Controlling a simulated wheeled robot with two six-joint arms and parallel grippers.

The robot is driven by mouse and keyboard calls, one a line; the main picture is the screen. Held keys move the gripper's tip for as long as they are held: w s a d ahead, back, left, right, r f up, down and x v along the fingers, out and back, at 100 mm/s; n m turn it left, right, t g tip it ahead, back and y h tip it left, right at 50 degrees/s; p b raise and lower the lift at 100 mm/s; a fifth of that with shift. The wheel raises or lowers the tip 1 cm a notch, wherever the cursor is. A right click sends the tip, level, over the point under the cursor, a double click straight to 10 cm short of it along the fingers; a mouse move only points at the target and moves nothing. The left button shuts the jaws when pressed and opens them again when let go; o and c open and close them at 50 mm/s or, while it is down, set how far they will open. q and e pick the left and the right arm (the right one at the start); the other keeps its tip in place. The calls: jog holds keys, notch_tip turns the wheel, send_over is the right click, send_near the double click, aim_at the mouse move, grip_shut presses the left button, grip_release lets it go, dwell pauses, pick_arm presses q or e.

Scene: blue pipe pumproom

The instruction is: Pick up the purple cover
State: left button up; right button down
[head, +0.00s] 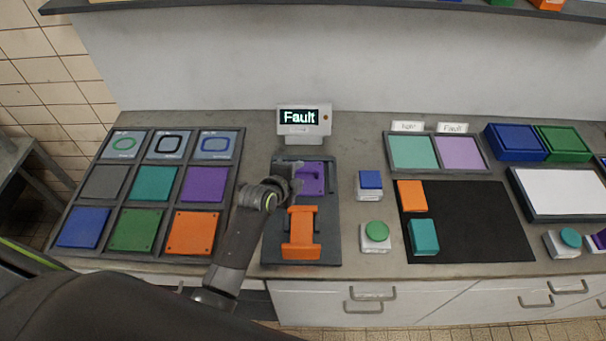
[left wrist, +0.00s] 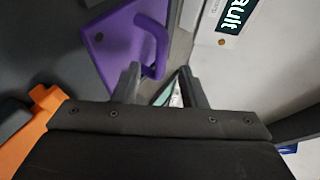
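The purple cover (head: 313,173) lies on a dark fixture plate (head: 328,226) at the middle of the counter, behind an orange piece. In the left wrist view the purple cover (left wrist: 112,45) shows with its raised, curved handle. My left gripper (head: 296,178) is at the cover's left side in the head view and hides part of it. In the left wrist view its two fingers (left wrist: 160,85) are apart. The lower end of the handle lies at the gap between the fingertips, with no clear grip on it. My right gripper is not in view.
An orange piece with a handle (head: 301,228) sits at the front of the same plate. A display reading "Fault" (head: 304,119) stands behind it. A rack of coloured tiles (head: 129,205) is at left. A blue button box (head: 370,184) and green button box (head: 376,235) stand at right.

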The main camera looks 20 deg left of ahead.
pick_arm(q)
jog(key=shift+x, duration=1.15)
jog(key=shift+c, duration=0.4)
grip_shut()
jog(key=shift+r, duration=0.1)
